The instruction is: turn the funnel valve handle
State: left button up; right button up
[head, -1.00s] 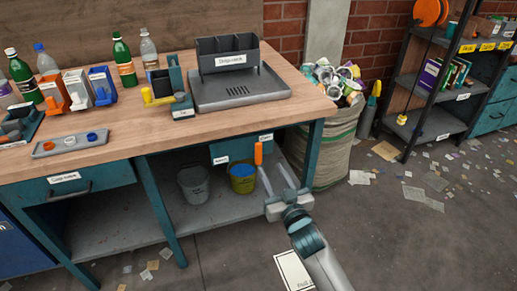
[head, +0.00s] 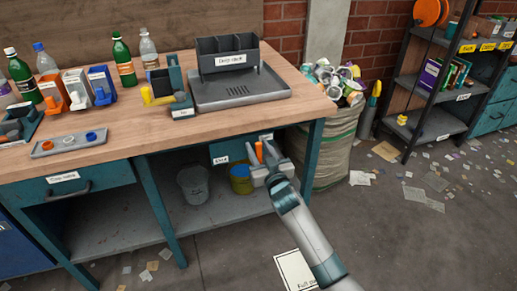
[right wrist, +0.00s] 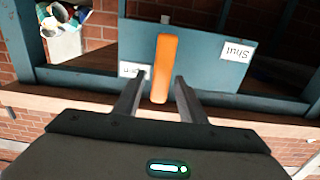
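The orange valve handle (head: 258,151) stands upright in front of a teal panel (head: 228,151) under the workbench. In the right wrist view the handle (right wrist: 163,66) is upright in the picture, between a "Shut" label (right wrist: 235,50) and a second label (right wrist: 132,70) partly behind a finger. My right gripper (head: 262,157) is at the handle. In the right wrist view its fingers (right wrist: 158,88) are apart, one on each side of the handle's end, with gaps visible. Whether they overlap the handle in depth is hard to tell. My left gripper is out of view.
A grey bucket (head: 193,185) and a yellow bucket (head: 240,184) stand on the lower shelf, the yellow one close to my gripper. A bench leg (head: 309,160) and a sack of cans (head: 335,150) are just right. The bench top (head: 150,125) lies above. Floor in front is mostly clear.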

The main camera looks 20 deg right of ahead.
grip_shut()
